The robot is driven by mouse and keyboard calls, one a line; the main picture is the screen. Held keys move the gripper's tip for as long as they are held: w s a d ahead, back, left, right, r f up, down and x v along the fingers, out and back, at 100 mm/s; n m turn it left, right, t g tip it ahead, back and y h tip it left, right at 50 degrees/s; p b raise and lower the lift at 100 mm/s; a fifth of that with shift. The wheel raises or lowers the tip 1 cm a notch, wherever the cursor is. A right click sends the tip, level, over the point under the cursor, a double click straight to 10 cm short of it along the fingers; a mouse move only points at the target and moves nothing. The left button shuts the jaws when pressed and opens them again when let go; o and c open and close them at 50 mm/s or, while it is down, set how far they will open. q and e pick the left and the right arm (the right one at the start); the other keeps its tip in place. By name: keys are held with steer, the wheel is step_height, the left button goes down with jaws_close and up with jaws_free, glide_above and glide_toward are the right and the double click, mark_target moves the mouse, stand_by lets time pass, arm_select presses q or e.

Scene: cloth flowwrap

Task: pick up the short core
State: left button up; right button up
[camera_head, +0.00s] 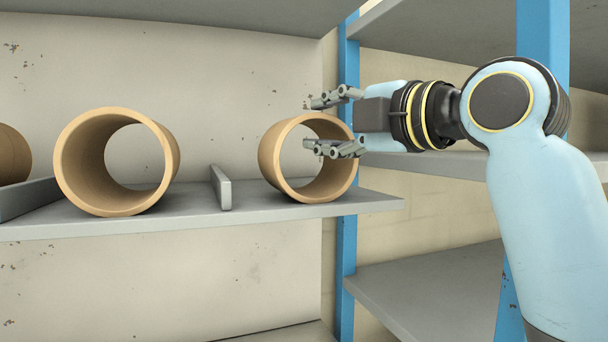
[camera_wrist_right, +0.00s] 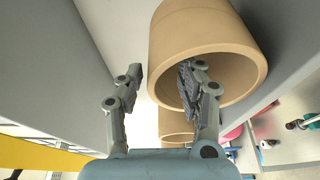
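A tan, hollow cylindrical core (camera_head: 343,172) lies on its side at the right end of the upper shelf, its round opening facing me. It also fills the upper middle of the right wrist view (camera_wrist_right: 205,35). I take it as the short core, though its length is hard to judge. My right gripper (camera_head: 312,123) is open at its upper right wall. In the right wrist view, one finger of the gripper (camera_wrist_right: 161,75) is outside the core and the other overlaps its opening. The wall lies between them; contact is not clear. My left gripper is not in view.
A larger-looking tan core (camera_head: 75,165) lies left on the grey shelf (camera_head: 190,222), with part of another (camera_head: 12,155) at the left edge. A low divider (camera_head: 221,187) separates it from the right core. A blue post (camera_head: 346,255) stands at right.

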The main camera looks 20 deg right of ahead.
mark_target(306, 121)
steer(key=shift+w+a+r, duration=0.1)
steer(key=shift+w+r, duration=0.1)
steer(key=shift+w, duration=0.2)
steer(key=x, duration=0.1)
steer(key=p+x, duration=0.1)
steer(key=x, duration=0.1)
steer(key=shift+w+r+p, duration=0.2)
steer(key=shift+w+p, duration=0.1)
steer(key=shift+w, duration=0.05)
steer(key=shift+w+a+f, duration=0.1)
steer(key=shift+w+a, duration=0.1)
steer(key=shift+w, duration=0.15)
steer(key=shift+s+d, duration=0.1)
steer(key=shift+c, duration=0.2)
jaws_close()
